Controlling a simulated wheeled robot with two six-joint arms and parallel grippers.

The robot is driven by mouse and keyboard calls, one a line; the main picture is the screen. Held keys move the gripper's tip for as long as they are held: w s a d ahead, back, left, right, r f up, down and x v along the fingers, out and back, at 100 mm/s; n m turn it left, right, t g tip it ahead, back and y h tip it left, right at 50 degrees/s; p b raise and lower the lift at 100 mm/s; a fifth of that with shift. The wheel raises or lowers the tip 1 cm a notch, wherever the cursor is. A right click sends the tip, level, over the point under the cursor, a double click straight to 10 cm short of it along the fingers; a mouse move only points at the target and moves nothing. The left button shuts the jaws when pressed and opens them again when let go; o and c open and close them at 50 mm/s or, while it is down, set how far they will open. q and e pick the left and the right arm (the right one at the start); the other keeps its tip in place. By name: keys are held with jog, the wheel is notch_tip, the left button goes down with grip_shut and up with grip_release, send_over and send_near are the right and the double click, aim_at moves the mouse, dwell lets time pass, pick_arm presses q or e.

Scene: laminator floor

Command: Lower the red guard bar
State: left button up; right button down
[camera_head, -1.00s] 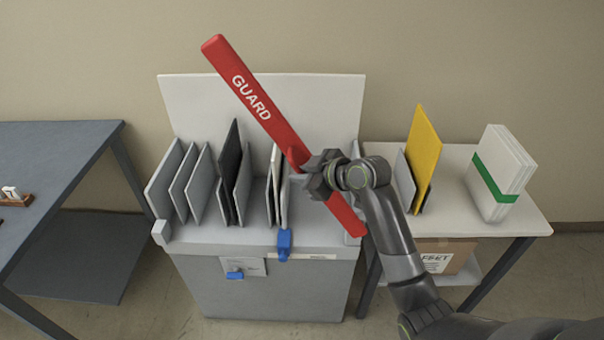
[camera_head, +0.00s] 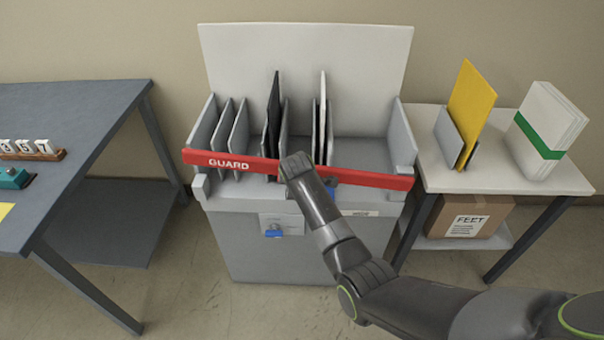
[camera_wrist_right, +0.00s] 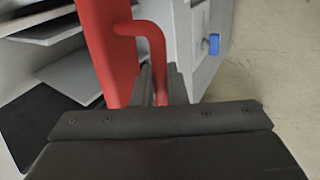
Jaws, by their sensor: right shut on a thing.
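The red guard bar (camera_head: 370,179), marked GUARD, lies almost level across the front of the grey slotted cabinet (camera_head: 240,235), its right end slightly lower than its left in the head view. My right gripper (camera_head: 290,168) is at the bar's middle, and its jaws are hidden there behind my own wrist. In the right wrist view, the gripper (camera_wrist_right: 160,88) is shut on the red handle (camera_wrist_right: 153,40) that loops off the bar (camera_wrist_right: 108,50). My left gripper is not in view.
Grey and dark boards (camera_head: 273,115) stand in the cabinet slots behind the bar. Blue clips (camera_head: 273,231) sit on the cabinet front. A side table (camera_head: 440,180) at right holds a yellow board (camera_head: 471,100) and a white stack (camera_head: 546,130). A dark table (camera_head: 75,120) stands at left.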

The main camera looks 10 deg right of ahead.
jog(key=shift+n+h, duration=0.3)
jog(key=shift+h, duration=0.4)
jog(key=f+b, duration=0.1)
jog(key=f, duration=0.1)
jog(key=f+b, duration=0.1)
jog(key=f, duration=0.2)
jog(key=shift+s+a, duration=0.1)
jog(key=shift+a, duration=0.1)
jog(key=shift+s+f, duration=0.1)
jog(key=shift+f, duration=0.05)
jog(key=c, duration=1.8)
grip_release()
jog(key=shift+o, duration=1.4)
jog(key=shift+f, duration=0.1)
jog(key=shift+w, duration=0.2)
jog(key=shift+r, duration=0.2)
jog(key=shift+r, duration=0.1)
